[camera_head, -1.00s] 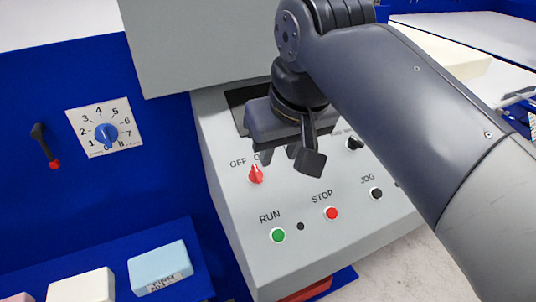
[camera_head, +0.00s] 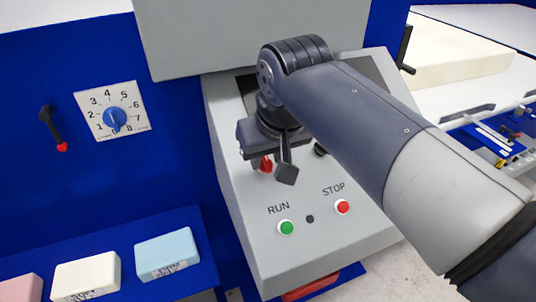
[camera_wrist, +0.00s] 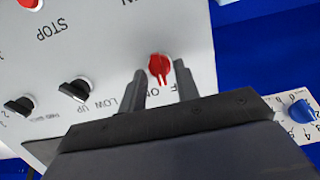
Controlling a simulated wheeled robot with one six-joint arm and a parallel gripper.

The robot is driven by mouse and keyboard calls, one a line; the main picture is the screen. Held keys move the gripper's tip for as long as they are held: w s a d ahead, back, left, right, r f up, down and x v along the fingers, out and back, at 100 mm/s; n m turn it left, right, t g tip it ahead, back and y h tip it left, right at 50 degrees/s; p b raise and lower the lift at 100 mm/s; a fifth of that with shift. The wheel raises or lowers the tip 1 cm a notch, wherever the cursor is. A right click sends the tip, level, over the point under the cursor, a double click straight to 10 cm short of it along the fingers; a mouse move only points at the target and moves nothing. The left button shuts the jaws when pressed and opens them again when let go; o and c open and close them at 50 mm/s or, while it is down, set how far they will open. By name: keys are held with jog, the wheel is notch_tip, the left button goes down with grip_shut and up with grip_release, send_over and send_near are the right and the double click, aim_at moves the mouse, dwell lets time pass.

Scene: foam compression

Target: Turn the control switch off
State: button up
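The red control switch (camera_head: 265,164) is a small knob on the sloped grey panel (camera_head: 243,232), mostly hidden behind my gripper in the head view. My gripper (camera_head: 268,160) hangs over the panel right at the switch. In the wrist view the red switch (camera_wrist: 160,66) lies at the fingertips of my gripper (camera_wrist: 157,80), which are spread apart to either side of it. I cannot tell whether they touch it. The ON label and part of OFF show upside down by the fingers. Which label the switch points to is unclear.
A green RUN button (camera_head: 286,228) and a red STOP button (camera_head: 342,207) are lower on the panel. Black switches (camera_wrist: 74,91) sit beside the red one. A blue dial (camera_head: 115,119) and black lever (camera_head: 52,130) are on the blue wall. Foam blocks (camera_head: 167,254) lie at lower left.

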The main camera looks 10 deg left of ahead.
jog(key=shift+f, duration=0.1)
jog(key=shift+c, duration=0.5)
jog(key=c, duration=0.6)
jog(key=shift+o, duration=0.2)
jog(key=n+p, duration=0.1)
jog(key=n, duration=0.2)
jog(key=shift+a, duration=0.1)
jog(key=shift+s+a+n+t+h+p, duration=0.1)
jog(key=shift+n+t+h+p, duration=0.2)
jog(key=shift+n, duration=0.85)
jog(key=shift+n+t+h+p, duration=0.1)
jog(key=shift+n+p, duration=0.25)
jog(key=shift+n, duration=0.8)
jog(key=o, duration=0.7)
jog(key=shift+c, duration=0.2)
